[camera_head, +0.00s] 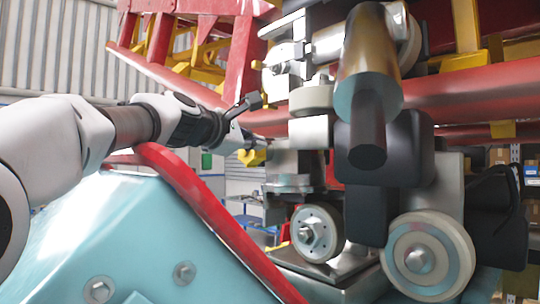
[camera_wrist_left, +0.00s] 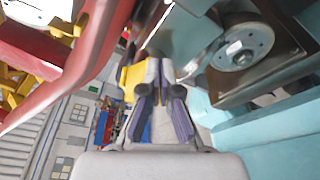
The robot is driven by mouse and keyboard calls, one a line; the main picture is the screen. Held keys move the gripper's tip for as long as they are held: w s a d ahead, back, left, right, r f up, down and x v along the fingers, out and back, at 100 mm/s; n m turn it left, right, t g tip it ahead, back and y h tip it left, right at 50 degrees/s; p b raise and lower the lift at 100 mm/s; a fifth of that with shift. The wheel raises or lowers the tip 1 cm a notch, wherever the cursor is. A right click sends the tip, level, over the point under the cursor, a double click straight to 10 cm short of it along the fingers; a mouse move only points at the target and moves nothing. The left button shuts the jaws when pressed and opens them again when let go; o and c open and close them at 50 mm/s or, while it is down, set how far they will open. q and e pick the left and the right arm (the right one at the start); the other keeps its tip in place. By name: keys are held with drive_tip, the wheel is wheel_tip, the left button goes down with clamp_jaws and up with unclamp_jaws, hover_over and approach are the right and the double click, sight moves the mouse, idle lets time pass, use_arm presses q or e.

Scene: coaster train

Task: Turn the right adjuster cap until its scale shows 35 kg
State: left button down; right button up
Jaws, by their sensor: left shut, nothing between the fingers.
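I cannot pick out the right adjuster cap for certain in either view, and no scale or kg marking is readable. In the head view, a large metal cylinder (camera_head: 369,60) with a dark rod below it hangs in front of the wheel assembly. My left gripper (camera_head: 258,142) is to the left of the grey wheel assembly (camera_head: 292,165), close to it; I cannot tell whether they touch. In the left wrist view, the left gripper's fingers (camera_wrist_left: 160,70) are shut and empty, with a yellow part (camera_wrist_left: 132,76) just beyond them. My right gripper is not in view.
A red rail (camera_head: 178,178) curves below my left arm beside a light blue housing (camera_head: 130,235). Two wheels, a smaller one (camera_head: 317,233) and a larger one (camera_head: 428,257), stand at the lower right. Red beams (camera_head: 445,95) cross above.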

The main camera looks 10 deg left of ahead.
use_arm(q)
drive_tip(key=shift+s+d, duration=0.1)
drive_tip(key=b+v, duration=0.2)
drive_tip(key=v, duration=0.4)
drive_tip(key=shift+a+f, duration=0.2)
drive_tip(key=shift+a, duration=0.2)
drive_tip(key=shift+w, duration=0.3)
